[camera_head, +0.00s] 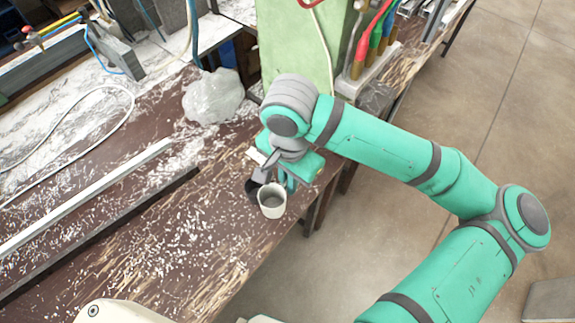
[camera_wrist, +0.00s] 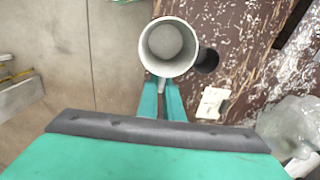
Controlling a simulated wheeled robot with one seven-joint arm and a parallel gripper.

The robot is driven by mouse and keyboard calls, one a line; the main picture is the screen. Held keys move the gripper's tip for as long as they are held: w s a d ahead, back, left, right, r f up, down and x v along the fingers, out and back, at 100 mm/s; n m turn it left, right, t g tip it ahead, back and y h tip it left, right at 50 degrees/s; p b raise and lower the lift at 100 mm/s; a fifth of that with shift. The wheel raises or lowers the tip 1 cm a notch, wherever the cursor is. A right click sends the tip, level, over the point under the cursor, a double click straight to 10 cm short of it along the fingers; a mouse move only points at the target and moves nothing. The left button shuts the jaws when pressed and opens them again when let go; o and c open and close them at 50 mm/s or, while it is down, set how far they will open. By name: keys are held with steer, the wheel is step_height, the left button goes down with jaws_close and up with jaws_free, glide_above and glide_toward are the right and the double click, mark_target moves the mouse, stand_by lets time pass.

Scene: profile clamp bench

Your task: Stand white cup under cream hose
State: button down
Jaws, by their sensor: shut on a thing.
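The white cup (camera_head: 271,204) is upright at the bench's front edge, seen from above with a grey inside. It fills the top middle of the wrist view (camera_wrist: 146,46). My gripper (camera_wrist: 162,90) is shut on the cup at its near side, apparently on a handle. In the head view my gripper (camera_head: 284,181) is just behind the cup and partly hidden by my wrist. I cannot tell whether the cup touches the bench. A cream hose (camera_head: 187,38) hangs at the top left, beside a blue one; its lower end is hard to make out.
A dark round thing (camera_wrist: 208,61) stands right beside the cup. A pale tag (camera_wrist: 212,102) and a clear plastic bag (camera_head: 212,97) lie on the bench. Long metal profiles (camera_head: 85,195) cross its left part. A white cable loop (camera_head: 130,100) lies farther back. A green machine (camera_head: 305,45) rises behind.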

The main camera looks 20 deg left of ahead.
steer(key=w+a+f, duration=0.1)
steer(key=w+f, duration=0.1)
steer(key=w, duration=0.1)
steer(key=w+a+f, duration=0.1)
steer(key=w+f, duration=0.2)
steer(key=w, duration=0.1)
steer(key=w+a+f, duration=0.1)
steer(key=w+f, duration=0.1)
steer(key=w, duration=0.2)
steer(key=shift+f, duration=0.4)
steer(key=shift+w+a+f, duration=0.1)
steer(key=shift+w+f, duration=0.3)
steer(key=shift+f, duration=0.05)
steer(key=f, duration=0.3)
steer(key=shift+w+a, duration=0.1)
steer(key=shift+w, duration=0.25)
steer(key=shift+f, duration=0.45)
steer(key=shift+f, duration=0.15)
steer(key=c, duration=1.9)
jaws_free()
